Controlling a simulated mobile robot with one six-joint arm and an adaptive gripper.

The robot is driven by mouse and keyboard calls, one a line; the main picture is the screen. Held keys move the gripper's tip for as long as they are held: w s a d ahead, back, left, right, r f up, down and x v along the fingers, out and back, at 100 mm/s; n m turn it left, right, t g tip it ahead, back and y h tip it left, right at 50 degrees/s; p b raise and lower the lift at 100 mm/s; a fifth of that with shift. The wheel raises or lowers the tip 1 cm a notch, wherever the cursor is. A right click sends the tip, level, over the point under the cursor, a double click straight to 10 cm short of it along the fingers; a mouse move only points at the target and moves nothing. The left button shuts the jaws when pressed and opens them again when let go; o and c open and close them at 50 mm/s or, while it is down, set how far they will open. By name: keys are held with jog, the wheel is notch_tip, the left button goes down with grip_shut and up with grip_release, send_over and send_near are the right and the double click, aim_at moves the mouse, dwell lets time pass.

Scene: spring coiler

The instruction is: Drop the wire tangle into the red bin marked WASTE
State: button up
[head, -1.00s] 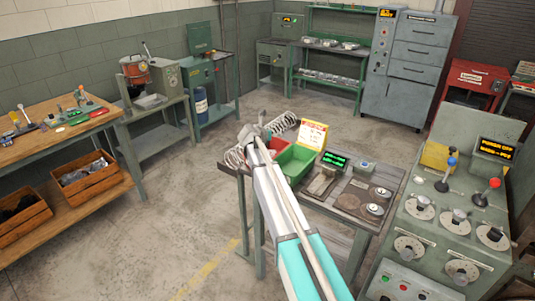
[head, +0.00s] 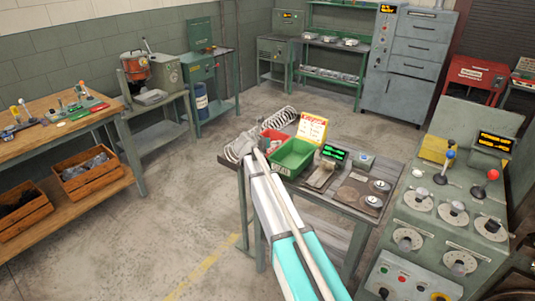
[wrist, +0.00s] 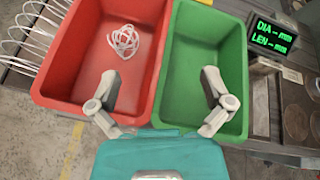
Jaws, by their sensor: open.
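The wire tangle, a small pale loose knot (wrist: 124,41), lies on the floor of the red bin (wrist: 58,82) in the wrist view. The red bin also shows in the head view (head: 277,135), where the tangle cannot be made out. Any WASTE marking on the red bin is not readable here. My gripper (wrist: 161,78) is open and empty above the bins, with one finger over the red bin and the other over the green bin (wrist: 205,45). In the head view my gripper (head: 247,143) is partly hidden by my arm.
The green bin stands right beside the red one. Coiled springs (head: 279,118) lie around the bins' left and back. A yellow-and-white sign (head: 312,128) and a green-lit gauge (head: 333,153) stand to the right. The floor left of the table is clear.

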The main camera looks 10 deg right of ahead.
jog(key=s+a+f+b, duration=0.1)
jog(key=s+f+b, duration=0.2)
jog(key=s, duration=0.7)
jog(key=s+a+f+b, duration=0.1)
jog(key=s+f+b, duration=0.3)
jog(key=s, duration=0.6)
jog(key=shift+s+a+f, duration=0.2)
jog(key=shift+s+a, duration=0.15)
jog(key=s+d+f+m+g+y+p, duration=0.1)
jog(key=s+m+g+y+p, duration=0.2)
jog(key=s+m, duration=0.5)
jog(key=s+d+f+m+g+y+p, duration=0.1)
jog(key=s+m+g+y, duration=0.4)
jog(key=m, duration=1.8)
jog(key=shift+s+d+f+g+p, duration=0.2)
jog(key=shift+s+f+g+p, duration=0.55)
jog(key=shift+s+p, duration=0.8)
jog(key=shift+s, duration=0.25)
